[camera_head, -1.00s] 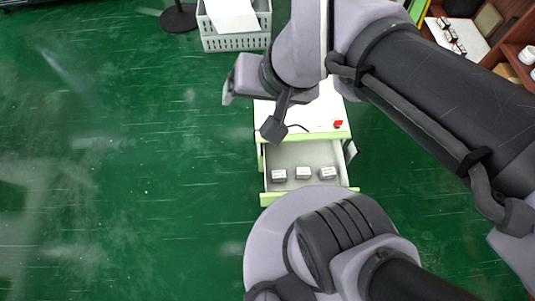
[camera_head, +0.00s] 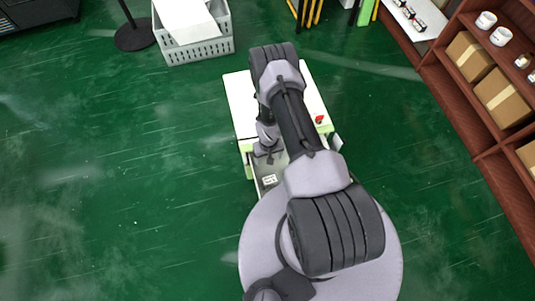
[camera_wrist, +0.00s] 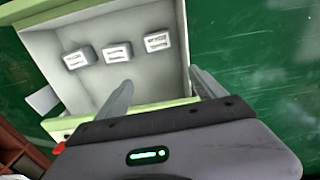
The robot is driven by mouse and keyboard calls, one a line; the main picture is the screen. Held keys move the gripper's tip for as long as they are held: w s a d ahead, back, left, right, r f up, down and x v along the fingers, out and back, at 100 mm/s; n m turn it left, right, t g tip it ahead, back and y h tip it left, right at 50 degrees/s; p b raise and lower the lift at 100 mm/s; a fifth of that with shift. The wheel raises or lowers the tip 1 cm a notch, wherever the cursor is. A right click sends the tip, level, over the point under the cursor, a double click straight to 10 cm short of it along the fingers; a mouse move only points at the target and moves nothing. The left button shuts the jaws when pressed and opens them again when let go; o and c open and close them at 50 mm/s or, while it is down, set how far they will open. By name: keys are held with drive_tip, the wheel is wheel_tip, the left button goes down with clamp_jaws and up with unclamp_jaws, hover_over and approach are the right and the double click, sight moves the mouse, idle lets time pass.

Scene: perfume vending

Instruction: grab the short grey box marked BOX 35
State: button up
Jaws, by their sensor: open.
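Three small grey boxes lie in a row in an open drawer (camera_wrist: 95,92): a left one (camera_wrist: 79,58), a middle one (camera_wrist: 117,51) and a right one (camera_wrist: 158,42) in the wrist view. Each has a white label, too small to read, so I cannot tell which is BOX 35. In the head view one grey box (camera_head: 270,180) shows; my arm hides the others. My gripper (camera_wrist: 160,77) is open and empty over the drawer, its fingers apart from the boxes and pointing toward the middle and right ones.
The drawer belongs to a white cabinet (camera_head: 240,95) with green edges and a red item (camera_head: 320,119) on top. A grey basket (camera_head: 197,50) stands behind it. Wooden shelves (camera_head: 470,100) with cartons stand at the right.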

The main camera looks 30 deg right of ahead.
hover_over(270, 179)
wheel_tip(270, 179, down, 4)
drive_tip(key=f, duration=0.1)
wheel_tip(270, 179, down, 10)
drive_tip(key=b, duration=0.6)
drive_tip(key=shift+f, duration=0.15)
wheel_tip(270, 179, down, 6)
drive_tip(key=b, duration=0.5)
drive_tip(key=shift+a, duration=0.15)
drive_tip(key=shift+r, duration=0.4)
drive_tip(key=c, duration=1.3)
